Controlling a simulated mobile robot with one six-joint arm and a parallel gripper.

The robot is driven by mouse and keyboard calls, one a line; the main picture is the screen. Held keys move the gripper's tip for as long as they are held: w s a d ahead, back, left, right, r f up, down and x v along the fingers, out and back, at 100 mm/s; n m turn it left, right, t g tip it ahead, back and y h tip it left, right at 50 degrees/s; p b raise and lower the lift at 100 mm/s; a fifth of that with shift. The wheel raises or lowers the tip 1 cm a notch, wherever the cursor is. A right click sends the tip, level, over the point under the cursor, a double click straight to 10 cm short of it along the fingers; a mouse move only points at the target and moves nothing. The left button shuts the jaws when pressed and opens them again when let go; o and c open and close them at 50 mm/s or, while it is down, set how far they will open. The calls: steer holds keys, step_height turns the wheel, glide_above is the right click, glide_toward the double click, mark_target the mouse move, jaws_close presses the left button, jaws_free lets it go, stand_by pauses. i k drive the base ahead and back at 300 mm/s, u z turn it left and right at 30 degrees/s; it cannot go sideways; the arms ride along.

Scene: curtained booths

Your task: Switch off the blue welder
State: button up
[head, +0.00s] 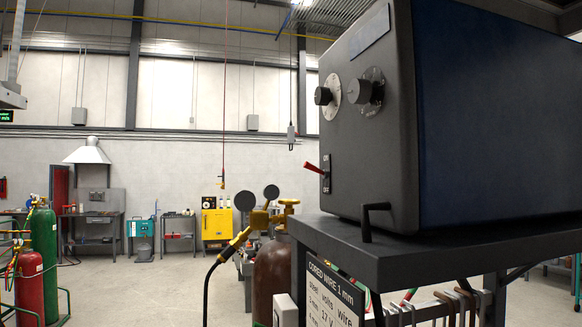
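The blue welder (495,115) stands on a dark cart top (420,247) at the right, close to me. Its dark front panel (375,135) faces left and is seen at a slant. A red lever switch (314,168) sticks out of the panel's lower left, between an "ON" mark above and an "OFF" mark below. Its red tip is tilted slightly up, toward "ON". Two round knobs (323,96) (368,91) sit higher on the panel. My gripper is not in view.
A black handle (375,210) rises at the cart's front edge. Below hang a wire sign (332,293) and several clamps (465,305). A brown cylinder (272,280) with a yellow torch (237,242) stands left of the cart. Green (44,240) and red cylinders (29,285) stand far left. Open floor lies between.

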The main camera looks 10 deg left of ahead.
mark_target(307, 166)
steer(key=u, duration=0.5)
steer(key=k, duration=1.35)
steer(key=u, duration=0.4)
steer(key=i, duration=2)
steer(key=z, duration=0.25)
